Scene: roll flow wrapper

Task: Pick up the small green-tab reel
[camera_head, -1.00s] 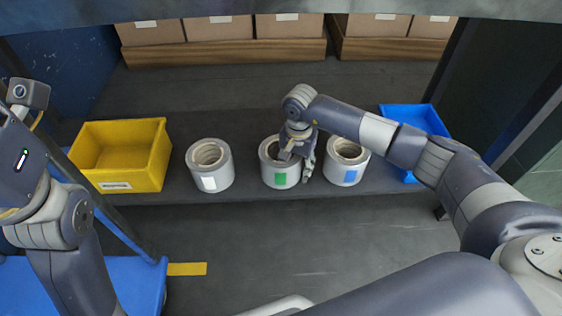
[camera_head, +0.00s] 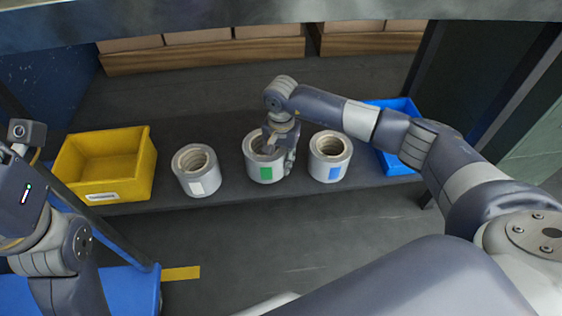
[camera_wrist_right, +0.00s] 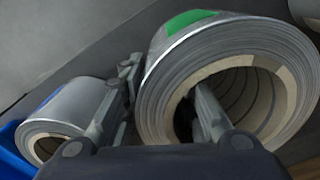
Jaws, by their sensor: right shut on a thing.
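The green-tab reel (camera_head: 255,173) is a pale grey roll with a hollow core and a green label. It stands upright in the middle of a row of three reels on the dark shelf. My right gripper (camera_head: 278,155) is shut on its wall. In the right wrist view, one finger is inside the core of the green-tab reel (camera_wrist_right: 165,75) and the other is against its outside. I cannot tell whether the reel is slightly clear of the shelf. My left arm shows at the left edge, but its fingers are not visible.
A white-label reel (camera_head: 185,182) stands to the left and a blue-label reel (camera_head: 319,170) close on the right. A yellow bin (camera_head: 148,178) is at the left of the shelf (camera_head: 225,95), and a blue bin (camera_head: 395,165) at the right behind my arm. Boxes line the back.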

